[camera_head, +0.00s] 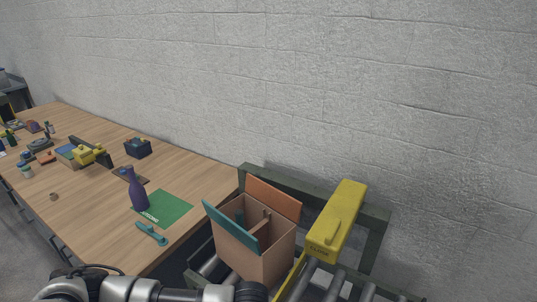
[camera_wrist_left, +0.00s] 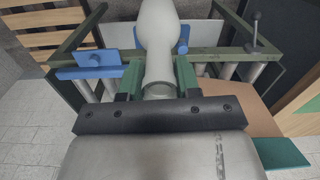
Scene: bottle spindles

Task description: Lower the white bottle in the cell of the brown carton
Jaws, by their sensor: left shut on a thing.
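The white bottle (camera_wrist_left: 160,28) shows in the left wrist view, its wide body away from the wrist and its narrower neck toward it. My left gripper (camera_wrist_left: 158,78) is shut on its neck, with a green finger on each side. Neither the bottle nor these fingers show in the head view. The brown carton (camera_head: 268,268) stands open in the head view, with a teal flap, an orange flap and a divider inside. The cell floors are hidden. In the left wrist view a brown panel (camera_wrist_left: 240,100) and teal flap (camera_wrist_left: 282,153) lie at the lower right. My right gripper is not in view.
The carton stands on a roller conveyor with a green frame (camera_head: 375,225). A yellow box-like unit (camera_head: 337,220) rises close on its right. A wooden table (camera_head: 190,240) at left holds a purple bottle (camera_head: 138,190), a green mat (camera_head: 172,207) and a teal tool (camera_head: 151,234).

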